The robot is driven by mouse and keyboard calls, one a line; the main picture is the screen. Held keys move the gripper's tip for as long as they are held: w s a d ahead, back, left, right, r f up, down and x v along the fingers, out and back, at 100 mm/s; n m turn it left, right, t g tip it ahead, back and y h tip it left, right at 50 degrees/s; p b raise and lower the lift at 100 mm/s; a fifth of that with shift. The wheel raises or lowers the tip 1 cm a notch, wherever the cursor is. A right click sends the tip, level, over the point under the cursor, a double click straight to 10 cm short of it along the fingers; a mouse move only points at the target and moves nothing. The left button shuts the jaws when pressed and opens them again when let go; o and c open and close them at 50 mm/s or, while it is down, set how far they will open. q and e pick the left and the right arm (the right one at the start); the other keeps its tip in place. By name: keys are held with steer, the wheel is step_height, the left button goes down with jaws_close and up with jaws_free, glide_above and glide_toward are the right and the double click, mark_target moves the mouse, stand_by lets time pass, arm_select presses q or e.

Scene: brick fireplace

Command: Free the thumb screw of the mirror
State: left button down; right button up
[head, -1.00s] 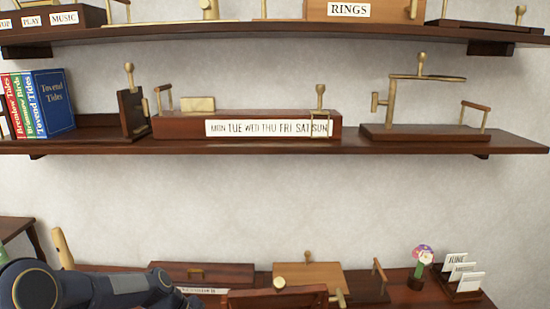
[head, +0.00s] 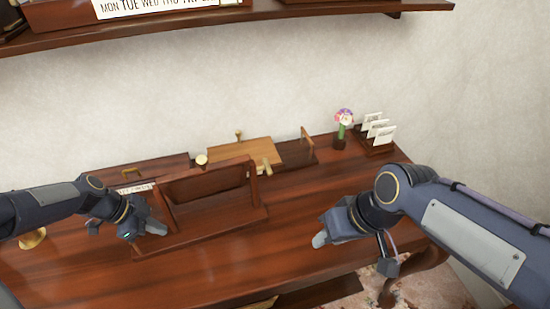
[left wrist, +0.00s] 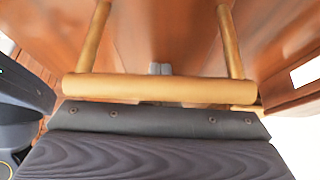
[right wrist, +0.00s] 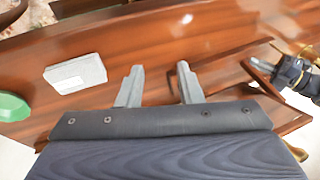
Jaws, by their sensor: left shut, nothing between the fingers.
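The mirror seems to be the dark framed wooden panel (head: 208,190) standing on a wooden base (head: 205,234) on the desk. Its thumb screw cannot be made out for certain. My left gripper (head: 156,228) is at the left end of this base in the head view, shut and empty. In the left wrist view its fingertips (left wrist: 160,68) show beyond a brass-coloured bar (left wrist: 160,88) with two posts. My right gripper (head: 320,240) hangs above the desk, right of the mirror and apart from it. The right wrist view shows its fingers (right wrist: 158,88) spread with nothing between them.
Behind the mirror are a light wooden box (head: 245,152) and a round pale knob (head: 201,160). A flower (head: 344,118) and a card rack (head: 372,140) stand at the back right. A white block (right wrist: 76,73) and a green object (right wrist: 10,106) show in the right wrist view.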

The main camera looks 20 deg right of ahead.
steer(key=w+a+f+n+g+y, duration=0.25)
steer(key=w+f+g, duration=0.2)
steer(key=w, duration=0.35)
steer(key=m+t+y, duration=0.3)
steer(key=t+y, duration=0.4)
steer(key=y, duration=0.6)
glide_toward(269, 164)
steer(key=shift+n+h, duration=0.25)
steer(key=x, duration=0.7)
steer(key=shift+w+a, duration=0.2)
steer(key=shift+w, duration=0.2)
jaws_close()
